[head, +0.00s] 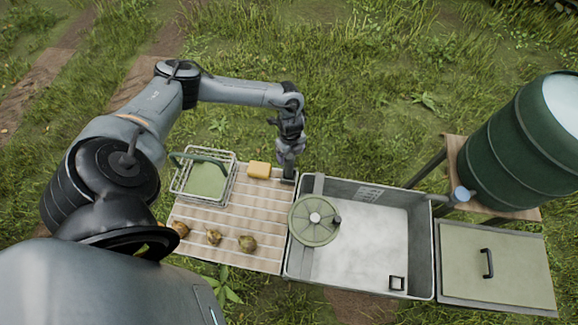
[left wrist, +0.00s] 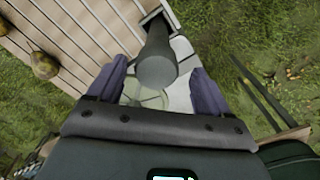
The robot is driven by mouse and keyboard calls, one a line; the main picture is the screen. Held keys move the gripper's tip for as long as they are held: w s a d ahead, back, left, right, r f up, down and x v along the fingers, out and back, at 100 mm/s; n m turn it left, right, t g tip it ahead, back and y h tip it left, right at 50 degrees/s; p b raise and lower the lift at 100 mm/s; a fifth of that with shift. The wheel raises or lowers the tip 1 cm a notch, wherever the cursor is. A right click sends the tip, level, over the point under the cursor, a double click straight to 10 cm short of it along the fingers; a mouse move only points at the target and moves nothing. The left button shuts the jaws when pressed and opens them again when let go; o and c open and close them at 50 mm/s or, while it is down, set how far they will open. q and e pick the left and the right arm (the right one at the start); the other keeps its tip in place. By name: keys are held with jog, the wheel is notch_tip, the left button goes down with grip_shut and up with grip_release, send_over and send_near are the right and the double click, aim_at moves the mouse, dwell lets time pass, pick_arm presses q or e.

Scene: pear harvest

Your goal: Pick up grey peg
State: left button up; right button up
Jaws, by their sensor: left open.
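The grey peg (left wrist: 157,66) stands up from a dark base at the edge of the slatted board in the left wrist view, its round end facing the camera. My left gripper (left wrist: 157,88) is open, with one purple-grey finger on each side of the peg's end; I see no contact. In the head view my left gripper (head: 289,160) points down at the board's far right corner, beside the basin. The peg is mostly hidden there by the gripper. My right gripper is not in view.
A green barrel (head: 515,150) and lidded box (head: 510,270) stand right.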

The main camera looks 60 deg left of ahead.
aim_at(289, 168)
pick_arm(q)
jog(key=shift+s+f, duration=0.15)
jog(key=shift+f, duration=0.85)
jog(key=shift+s+f, duration=0.1)
jog(key=shift+f, duration=0.85)
jog(key=shift+a, duration=0.1)
grip_shut()
